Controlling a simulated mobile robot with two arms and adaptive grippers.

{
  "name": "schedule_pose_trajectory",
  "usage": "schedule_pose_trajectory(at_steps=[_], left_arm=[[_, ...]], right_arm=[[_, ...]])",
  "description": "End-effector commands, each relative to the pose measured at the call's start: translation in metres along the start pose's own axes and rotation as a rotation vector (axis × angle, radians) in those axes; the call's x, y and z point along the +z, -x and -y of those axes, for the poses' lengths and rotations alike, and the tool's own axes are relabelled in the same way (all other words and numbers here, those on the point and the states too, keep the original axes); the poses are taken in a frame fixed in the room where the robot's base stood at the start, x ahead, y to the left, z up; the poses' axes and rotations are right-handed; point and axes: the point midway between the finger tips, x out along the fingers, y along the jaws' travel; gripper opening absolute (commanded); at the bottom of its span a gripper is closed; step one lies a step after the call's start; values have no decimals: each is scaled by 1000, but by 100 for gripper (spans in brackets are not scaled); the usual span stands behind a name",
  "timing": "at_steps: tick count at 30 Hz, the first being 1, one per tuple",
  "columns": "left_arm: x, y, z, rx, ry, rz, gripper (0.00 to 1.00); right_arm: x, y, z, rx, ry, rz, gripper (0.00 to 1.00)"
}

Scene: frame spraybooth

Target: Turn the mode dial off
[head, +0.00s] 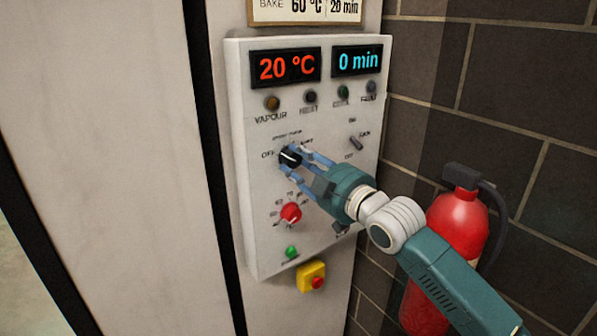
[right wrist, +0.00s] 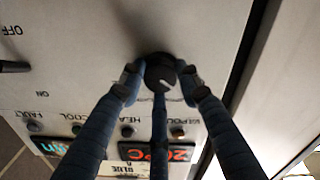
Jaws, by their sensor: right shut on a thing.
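The mode dial (head: 290,158) is a black knob with a pale pointer line on the light control panel (head: 255,215), left of centre. The pointer leans to the upper left, near the OFF lettering; its exact setting is hard to tell. My right gripper (head: 294,160) reaches in from the lower right with its blue fingers closed around the dial. In the right wrist view the fingers (right wrist: 160,82) press on the sides of the dial (right wrist: 160,70), with the panel upside down. My left gripper is not in view.
A red knob (head: 291,213), a green button (head: 291,252) and a yellow box with a red button (head: 312,277) sit below. A toggle switch (head: 356,143) is to the right. Displays read 20 °C (head: 286,67) and 0 min (head: 357,60). A red fire extinguisher (head: 460,225) stands beside my right arm.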

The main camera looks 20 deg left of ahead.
Motion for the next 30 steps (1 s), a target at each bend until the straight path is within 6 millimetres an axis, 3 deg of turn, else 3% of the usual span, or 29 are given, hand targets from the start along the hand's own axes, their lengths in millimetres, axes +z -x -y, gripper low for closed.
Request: schedule_pose_trajectory(at_steps=[1, 12, 30], left_arm=[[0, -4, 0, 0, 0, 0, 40], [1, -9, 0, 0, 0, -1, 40], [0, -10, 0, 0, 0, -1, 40]], right_arm=[[8, 0, 3, -5, 36, 13, 7], [8, 0, 3, -7, 220, 15, 7], [9, 0, 2, -7, 263, 17, 7]])
